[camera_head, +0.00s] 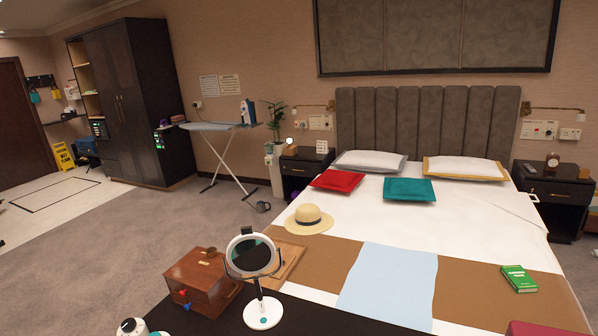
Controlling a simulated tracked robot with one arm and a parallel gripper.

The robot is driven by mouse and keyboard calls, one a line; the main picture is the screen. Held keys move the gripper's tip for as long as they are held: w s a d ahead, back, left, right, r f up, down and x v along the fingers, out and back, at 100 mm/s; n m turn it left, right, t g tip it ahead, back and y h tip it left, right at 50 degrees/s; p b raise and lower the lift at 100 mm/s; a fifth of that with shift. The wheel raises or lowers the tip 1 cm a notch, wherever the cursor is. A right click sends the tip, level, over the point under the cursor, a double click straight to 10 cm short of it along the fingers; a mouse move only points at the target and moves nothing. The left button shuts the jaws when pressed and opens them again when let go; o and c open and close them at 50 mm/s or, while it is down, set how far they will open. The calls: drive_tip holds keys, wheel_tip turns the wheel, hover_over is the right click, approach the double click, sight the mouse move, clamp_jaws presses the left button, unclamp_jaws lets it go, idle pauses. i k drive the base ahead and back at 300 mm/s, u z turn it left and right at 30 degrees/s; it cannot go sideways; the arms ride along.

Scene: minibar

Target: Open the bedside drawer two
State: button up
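Two dark bedside cabinets flank the bed in the head camera view. The left one (297,166) stands by the bed's left side, and its drawer front looks shut. The right one (549,189) stands by the bed's right side. Its upper front shows a small light handle and looks shut, with an open space below it. No label shows which drawer is number two. Both are far off across the room. My gripper is not in view.
The bed (470,215) fills the middle right. A dark bench (330,318) in front carries a mirror (252,256) and wooden box (200,280). Grey carpet (110,240) is open at left.

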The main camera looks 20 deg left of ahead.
sight(290, 167)
drive_tip(key=u, duration=2.25)
drive_tip(key=i, duration=5.8)
drive_tip(key=z, duration=0.05)
